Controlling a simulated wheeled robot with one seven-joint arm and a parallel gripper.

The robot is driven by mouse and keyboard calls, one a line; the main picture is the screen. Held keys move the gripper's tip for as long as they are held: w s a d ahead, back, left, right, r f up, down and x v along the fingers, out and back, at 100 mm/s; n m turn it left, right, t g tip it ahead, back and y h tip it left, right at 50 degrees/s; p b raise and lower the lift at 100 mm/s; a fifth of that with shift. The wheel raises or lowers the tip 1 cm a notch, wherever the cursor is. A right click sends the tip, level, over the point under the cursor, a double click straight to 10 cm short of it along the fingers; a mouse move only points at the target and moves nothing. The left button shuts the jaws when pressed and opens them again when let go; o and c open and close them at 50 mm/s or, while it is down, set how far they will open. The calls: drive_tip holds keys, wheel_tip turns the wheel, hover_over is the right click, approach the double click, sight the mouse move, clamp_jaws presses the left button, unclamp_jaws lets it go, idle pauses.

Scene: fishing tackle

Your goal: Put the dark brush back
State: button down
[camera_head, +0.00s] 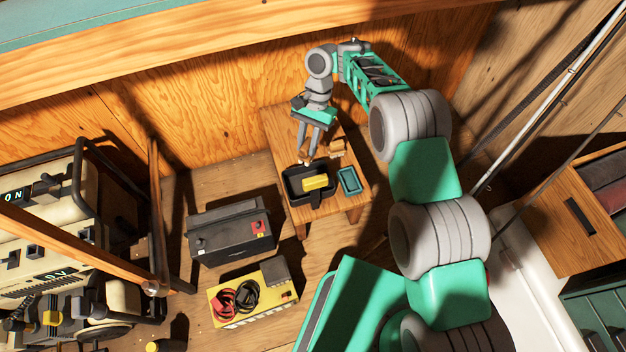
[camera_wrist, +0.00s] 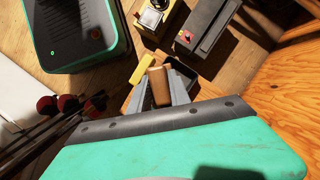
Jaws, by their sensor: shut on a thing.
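My gripper (camera_head: 308,150) points down over the small wooden table (camera_head: 282,137). In the wrist view its fingers (camera_wrist: 160,95) are closed on a brown, wooden-looking piece (camera_wrist: 160,84), probably the dark brush's handle. I cannot make out bristles, and the rest of it is hidden. The fingertips are at the back edge of a black open tray (camera_head: 296,197) that holds a yellow block (camera_head: 316,182). The black tray (camera_wrist: 182,77) and the yellow block (camera_wrist: 143,68) also show in the wrist view. I cannot tell whether the held piece touches the tray.
A small teal tray (camera_head: 349,181) lies right of the black tray. A tan wooden object (camera_head: 338,147) lies behind it on the table. A dark battery-like box (camera_head: 231,232) and a yellow box with cables (camera_head: 252,293) stand on the floor to the left. The plywood wall is close behind.

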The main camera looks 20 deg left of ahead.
wheel_tip(320, 180, down, 18)
drive_tip(key=b, duration=0.5)
drive_tip(key=shift+s+f+b, duration=0.15)
drive_tip(key=shift+f+b, duration=0.05)
drive_tip(key=shift+b, duration=0.2)
drive_tip(key=shift+f+b, duration=0.3)
drive_tip(key=shift+b, duration=0.05)
drive_tip(key=shift+r, duration=0.1)
drive_tip(key=c, duration=1.5)
unclamp_jaws()
